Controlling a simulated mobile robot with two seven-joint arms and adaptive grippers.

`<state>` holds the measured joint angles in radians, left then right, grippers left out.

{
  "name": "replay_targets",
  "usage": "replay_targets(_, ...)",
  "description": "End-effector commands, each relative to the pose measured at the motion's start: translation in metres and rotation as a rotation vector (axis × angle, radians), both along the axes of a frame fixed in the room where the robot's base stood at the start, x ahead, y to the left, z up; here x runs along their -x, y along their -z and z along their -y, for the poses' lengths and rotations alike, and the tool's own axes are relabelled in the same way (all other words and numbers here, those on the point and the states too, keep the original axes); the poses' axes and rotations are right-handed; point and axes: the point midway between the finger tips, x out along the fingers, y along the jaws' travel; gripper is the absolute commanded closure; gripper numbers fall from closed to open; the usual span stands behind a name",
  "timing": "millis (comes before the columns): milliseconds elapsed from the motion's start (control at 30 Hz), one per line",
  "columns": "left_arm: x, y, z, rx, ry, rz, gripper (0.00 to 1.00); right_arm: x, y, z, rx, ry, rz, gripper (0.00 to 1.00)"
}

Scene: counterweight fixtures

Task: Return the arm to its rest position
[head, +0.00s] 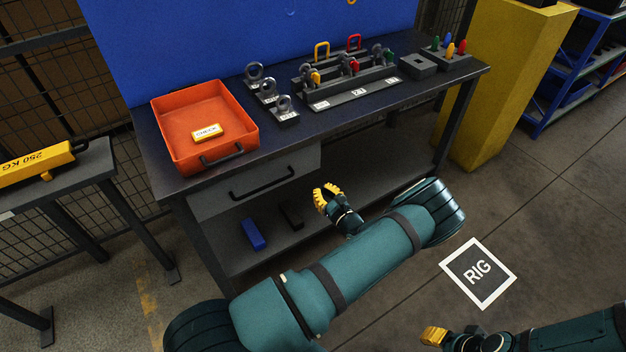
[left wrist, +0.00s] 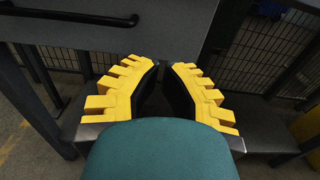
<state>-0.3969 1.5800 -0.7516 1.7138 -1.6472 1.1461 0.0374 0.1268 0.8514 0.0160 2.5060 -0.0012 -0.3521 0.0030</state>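My left gripper (head: 328,194) is in front of the workbench, below its top and near the open lower shelf. In the left wrist view its two yellow ridged fingers (left wrist: 167,72) stand apart with a narrow gap and nothing between them. My left arm stretches across the lower middle of the head view. My right gripper (head: 433,336) is low at the right, over the floor; its fingers overlap from this side, so their opening is hidden. Neither gripper touches the bench in the head view.
The workbench (head: 300,137) bears an orange tray (head: 246,108) with a yellow labelled block (head: 207,133), ring weights and a peg rack. A drawer handle (head: 262,184) juts forward. A blue block (head: 253,233) lies on the shelf. The floor around the RIG marker (head: 477,272) is clear.

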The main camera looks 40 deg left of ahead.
Motion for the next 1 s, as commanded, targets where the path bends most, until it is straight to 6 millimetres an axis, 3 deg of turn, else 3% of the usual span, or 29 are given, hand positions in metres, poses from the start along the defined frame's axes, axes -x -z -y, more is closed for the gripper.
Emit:
replay_targets(233, 0.007, 0.000, 0.017, 0.001, 0.000, 0.000, 1.00, 0.001, -0.002, 0.000, 0.000, 0.001, -0.001, 0.53)
replay_targets(433, 0.010, 0.002, 0.017, 0.010, -0.011, -0.003, 1.00, 0.001, -0.002, 0.000, 0.000, 0.000, -0.002, 0.53)
replay_targets(533, 0.028, 0.012, 0.010, 0.072, -0.079, -0.017, 1.00, 0.001, -0.002, 0.000, 0.000, 0.000, -0.002, 0.53)
replay_targets(667, 0.085, 0.044, 0.003, 0.276, -0.294, -0.044, 1.00, 0.001, -0.002, 0.000, 0.000, 0.000, -0.002, 0.53)
replay_targets(767, 0.144, 0.073, 0.019, 0.509, -0.526, -0.051, 1.00, 0.001, -0.002, 0.000, 0.000, 0.000, -0.002, 0.53)
replay_targets(867, 0.198, 0.095, 0.057, 0.763, -0.768, -0.023, 1.00, 0.001, -0.002, 0.000, 0.000, 0.001, -0.001, 0.53)
replay_targets(900, 0.216, 0.101, 0.077, 0.869, -0.869, 0.000, 1.00, 0.001, -0.002, 0.000, 0.000, 0.001, -0.001, 0.53)
replay_targets(1000, 0.245, 0.103, 0.136, 1.129, -1.112, 0.094, 1.00, 0.001, -0.002, 0.000, 0.000, 0.001, -0.001, 0.53)
